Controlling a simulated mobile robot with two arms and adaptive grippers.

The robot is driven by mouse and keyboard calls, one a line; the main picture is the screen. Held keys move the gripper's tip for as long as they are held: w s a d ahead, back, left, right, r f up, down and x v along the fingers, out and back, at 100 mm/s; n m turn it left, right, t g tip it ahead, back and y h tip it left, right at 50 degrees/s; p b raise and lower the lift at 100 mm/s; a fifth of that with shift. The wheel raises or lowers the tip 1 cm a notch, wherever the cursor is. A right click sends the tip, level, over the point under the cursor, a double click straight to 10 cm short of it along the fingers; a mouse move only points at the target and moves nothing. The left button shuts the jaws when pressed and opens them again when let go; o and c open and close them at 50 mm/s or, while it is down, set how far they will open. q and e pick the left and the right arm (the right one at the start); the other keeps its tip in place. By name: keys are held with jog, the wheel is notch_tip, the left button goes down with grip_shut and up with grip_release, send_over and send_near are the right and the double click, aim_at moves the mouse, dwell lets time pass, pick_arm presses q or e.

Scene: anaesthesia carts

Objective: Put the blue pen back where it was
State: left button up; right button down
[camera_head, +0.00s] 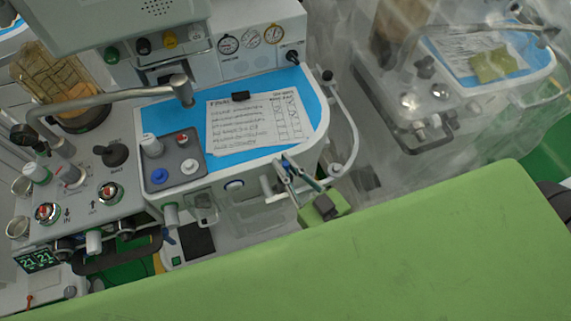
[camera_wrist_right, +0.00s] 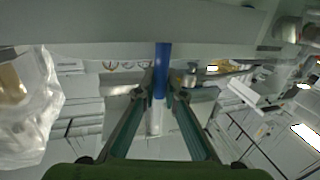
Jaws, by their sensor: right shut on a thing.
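The blue pen (camera_wrist_right: 162,70) stands upright in the right wrist view, between the tips of my right gripper (camera_wrist_right: 161,92). The fingers are shut on it, and its lower part looks pale. In the head view my right gripper (camera_head: 284,168) is at the front right edge of the cart's blue worktop (camera_head: 314,119), and I cannot make out the pen there. A handwritten sheet (camera_head: 252,124) in a black clip lies on the worktop. My left gripper is not in view.
A metal arm (camera_head: 112,96) crosses above the worktop's left side. A grey panel with knobs (camera_head: 172,166) stands left of the sheet. A curved rail (camera_head: 349,128) runs along the right side. A second cart under clear plastic (camera_head: 437,97) stands at the right.

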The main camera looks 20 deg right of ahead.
jog(key=shift+f, duration=0.2)
jog(key=c, duration=2.1)
grip_release()
jog(key=shift+s+r, duration=0.15)
jog(key=shift+r, duration=0.05)
jog(key=b+v, duration=0.1)
jog(key=v, duration=1)
jog(key=shift+s+d+b, duration=0.15)
jog(key=shift+s+b, duration=0.2)
jog(key=shift+b, duration=0.05)
